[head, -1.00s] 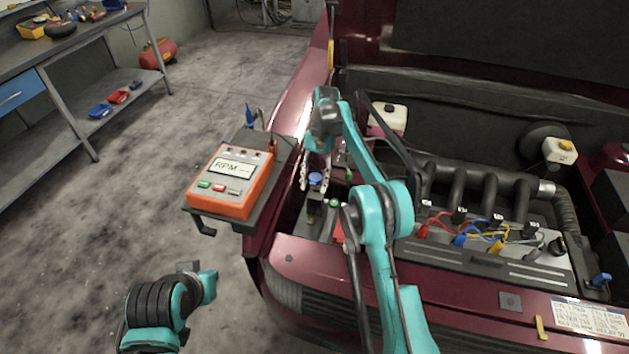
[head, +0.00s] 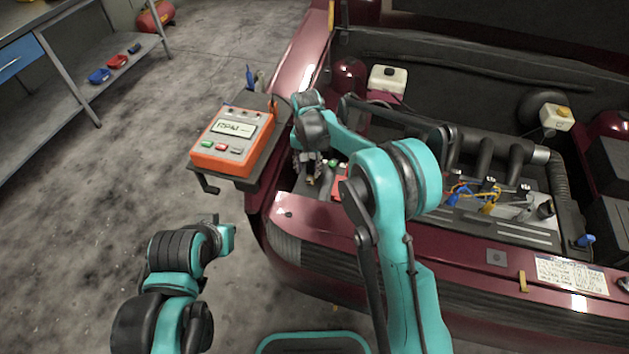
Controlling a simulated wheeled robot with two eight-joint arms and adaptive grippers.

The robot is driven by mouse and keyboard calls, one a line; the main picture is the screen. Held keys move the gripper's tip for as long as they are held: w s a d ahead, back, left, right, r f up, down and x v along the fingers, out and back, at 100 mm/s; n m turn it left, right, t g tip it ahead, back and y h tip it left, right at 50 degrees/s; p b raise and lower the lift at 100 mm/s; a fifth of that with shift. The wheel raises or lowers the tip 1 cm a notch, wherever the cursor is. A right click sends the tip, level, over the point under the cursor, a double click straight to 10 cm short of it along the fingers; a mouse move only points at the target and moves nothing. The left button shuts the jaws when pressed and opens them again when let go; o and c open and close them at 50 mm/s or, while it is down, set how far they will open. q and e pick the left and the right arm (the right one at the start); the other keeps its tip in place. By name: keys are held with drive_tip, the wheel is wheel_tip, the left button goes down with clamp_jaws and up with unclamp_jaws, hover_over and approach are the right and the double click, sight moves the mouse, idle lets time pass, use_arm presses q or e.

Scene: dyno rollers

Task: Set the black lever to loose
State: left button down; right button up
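A black crank-shaped lever (head: 206,184) sticks out below the front left corner of the dark tray (head: 245,183) that carries the orange RPM meter (head: 228,140). I cannot tell whether it is the task's lever, and no "loose" label is readable. My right gripper (head: 309,172) points down at the front left corner of the engine bay, right of the tray. Its fingers are small and dark over a brass-coloured part, so their opening is unclear. My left arm (head: 185,260) is low at the left, over the floor; its gripper does not show.
A green button (head: 333,163) and a red part (head: 341,186) lie just right of my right gripper. My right arm crosses the car's front edge (head: 480,250). Coloured leads (head: 470,197) lie on the engine. The floor (head: 90,220) left of the tray is clear.

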sight(308, 181)
wheel_tip(308, 181, down, 7)
drive_tip(key=shift+w+f+b, duration=0.1)
drive_tip(key=shift+b, duration=1.1)
clamp_jaws()
